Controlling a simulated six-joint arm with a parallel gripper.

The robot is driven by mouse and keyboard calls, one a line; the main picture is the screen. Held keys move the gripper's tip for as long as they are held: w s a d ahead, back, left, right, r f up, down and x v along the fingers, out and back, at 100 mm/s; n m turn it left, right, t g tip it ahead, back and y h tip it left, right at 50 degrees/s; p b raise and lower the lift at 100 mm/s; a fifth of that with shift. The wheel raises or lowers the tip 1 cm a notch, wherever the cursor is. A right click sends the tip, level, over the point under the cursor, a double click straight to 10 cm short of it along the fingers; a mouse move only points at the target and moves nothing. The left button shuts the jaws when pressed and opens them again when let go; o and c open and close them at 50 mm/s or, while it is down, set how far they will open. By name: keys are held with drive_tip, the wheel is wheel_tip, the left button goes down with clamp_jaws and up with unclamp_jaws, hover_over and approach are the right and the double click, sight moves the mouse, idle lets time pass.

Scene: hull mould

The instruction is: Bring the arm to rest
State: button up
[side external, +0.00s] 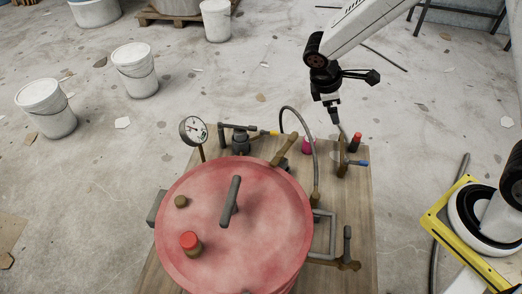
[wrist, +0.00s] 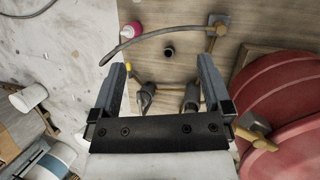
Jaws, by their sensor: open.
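My gripper (side external: 334,112) hangs in the air above the far right part of the wooden board, pointing down, in the side external view. In the wrist view its two fingers (wrist: 163,75) stand wide apart with nothing held between them. Grey fittings (wrist: 192,98) on a brass pipe show below and between the fingers. The red round vessel (side external: 275,238), with a grey handle on its lid, stands to the near left of my gripper; it also shows at the right of the wrist view (wrist: 285,105).
White buckets (side external: 135,70) stand on the floor at the left.

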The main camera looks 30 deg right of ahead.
drive_tip(key=s+r+m+t+y, duration=0.2)
drive_tip(key=s+m+t+y, duration=0.1)
drive_tip(key=s+m, duration=0.7)
drive_tip(key=shift+s+r+y, duration=0.4)
drive_tip(key=shift+s+y, duration=0.1)
drive_tip(key=shift+y, duration=0.4)
